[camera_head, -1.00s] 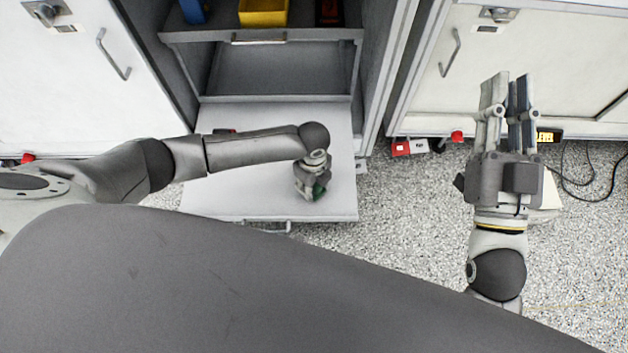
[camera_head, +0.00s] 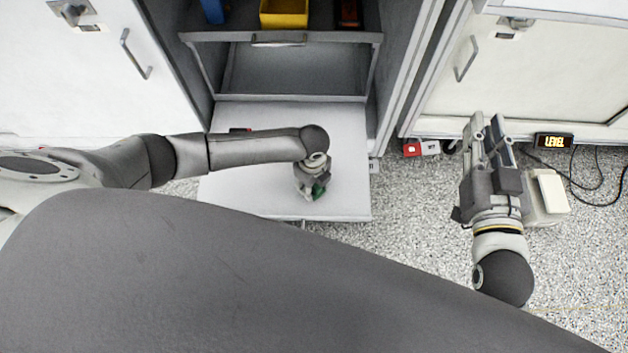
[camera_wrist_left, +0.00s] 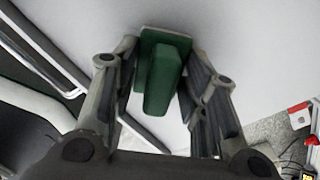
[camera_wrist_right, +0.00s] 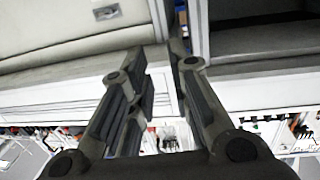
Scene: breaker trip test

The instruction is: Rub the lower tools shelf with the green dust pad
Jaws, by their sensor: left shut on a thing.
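My left gripper (camera_head: 314,185) is shut on the green dust pad (camera_head: 320,190), over the right half of a pale pulled-out panel (camera_head: 240,190) that looks like the lower tools shelf. In the left wrist view the pad (camera_wrist_left: 165,75) is a green block with a pale edge, between the two fingers. It is at or just above the pale surface; I cannot tell if they touch. My right gripper (camera_head: 487,122) is empty, over the floor to the right, with a narrow gap between its fingers.
Above the panel is a dark shelf (camera_head: 225,38) with a yellow bin (camera_head: 284,14) and a blue item (camera_head: 212,10). A small dark and red item (camera_head: 240,130) lies on the panel's far left. White cabinets flank it. A LEVEL display (camera_head: 553,141), cables and a pale box (camera_head: 550,194) are at right.

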